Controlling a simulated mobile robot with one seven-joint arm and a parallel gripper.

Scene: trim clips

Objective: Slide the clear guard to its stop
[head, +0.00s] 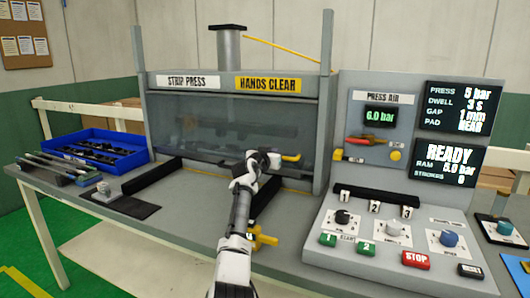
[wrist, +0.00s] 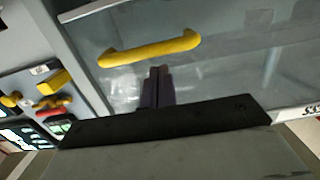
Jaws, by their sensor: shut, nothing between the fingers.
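The clear guard (head: 215,118) is a see-through panel across the front of the strip press, under the "STRIP PRESS" and "HANDS CLEAR" labels. Its yellow handle (head: 291,157) shows at the lower right, just right of my gripper (head: 274,160). In the wrist view the handle (wrist: 150,50) is a yellow bar across the clear guard (wrist: 220,75). My gripper (wrist: 157,84) is shut and empty, its fingertips a little short of the handle in that picture. I cannot tell whether they touch the guard. My arm hides part of the guard's lower right.
A control panel (head: 385,240) with knobs and buttons stands close on the right, below screens reading "READY". A blue bin (head: 78,136) with dark strips sits at the left. A yellow clamp-like part (head: 262,238) is beside my forearm.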

